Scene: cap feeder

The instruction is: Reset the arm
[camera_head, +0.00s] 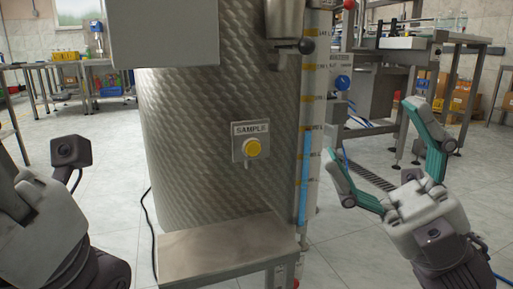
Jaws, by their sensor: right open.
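My right gripper (372,132) is at the right, its two teal-lined fingers spread wide with nothing between them. It is apart from the machine, in front of the floor. My left gripper shows only in part at the left edge, as a grey housing (38,215) with a small camera block; its fingers are not visible. Between my arms stands a large cylindrical metal tank (190,130) with a yellow button (252,148) under a SAMPLE label. Neither gripper visibly touches the tank.
A metal step or shelf (225,245) juts out below the button. A clear level tube (304,185) with blue liquid runs up the tank's right side. A metal workbench (455,45) stands at back right, and another table (75,65) at back left. Tiled floor lies open on both sides.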

